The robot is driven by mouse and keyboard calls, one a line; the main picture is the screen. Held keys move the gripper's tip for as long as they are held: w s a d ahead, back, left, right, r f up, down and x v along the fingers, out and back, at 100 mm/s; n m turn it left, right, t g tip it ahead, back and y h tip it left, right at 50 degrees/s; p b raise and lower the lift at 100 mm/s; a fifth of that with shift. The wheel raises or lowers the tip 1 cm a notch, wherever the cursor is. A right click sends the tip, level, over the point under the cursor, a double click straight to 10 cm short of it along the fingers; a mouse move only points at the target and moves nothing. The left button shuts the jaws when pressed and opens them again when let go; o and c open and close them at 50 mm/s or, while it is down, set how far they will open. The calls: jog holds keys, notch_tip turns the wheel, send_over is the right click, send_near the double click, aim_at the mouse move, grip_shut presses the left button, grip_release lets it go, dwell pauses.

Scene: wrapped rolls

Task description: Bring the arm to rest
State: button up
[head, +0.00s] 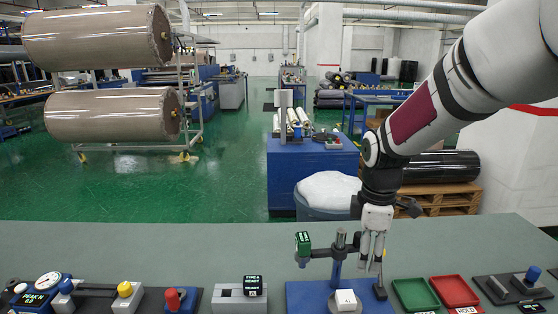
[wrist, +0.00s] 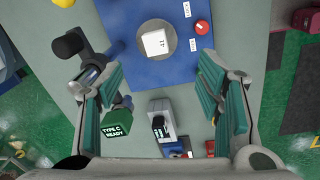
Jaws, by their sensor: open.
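My arm reaches in from the upper right of the head view, and my gripper (head: 372,262) hangs fingers down over the bench, close beside the post of the blue test stand (head: 305,292). In the wrist view my gripper (wrist: 163,80) is open, with green-padded fingers well apart and nothing between them. A green display (wrist: 116,130) reads "TYPE C READY".
A green tray (head: 415,294) and a red tray (head: 455,291) lie right of the stand. A grey box with a display (head: 240,300) and a gauge fixture (head: 48,281) stand to the left. The bench's back strip (head: 150,240) is clear. A bin with white material (head: 328,190) stands behind.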

jog(key=s+r+m+t, duration=0.1)
jog(key=s+r+m, duration=0.3)
jog(key=s, duration=0.3)
jog(key=s+a+r+m+t, duration=0.1)
jog(key=s+r+m+t, duration=0.1)
jog(key=s+r+m, duration=0.2)
jog(key=s+r+m+t, duration=0.1)
jog(key=s+r+m, duration=0.4)
jog(key=s, duration=0.6)
jog(key=shift+a+m+t, duration=0.25)
jog(key=shift+m+t, duration=0.05)
jog(key=shift+m, duration=0.7)
jog(key=shift+r, duration=0.1)
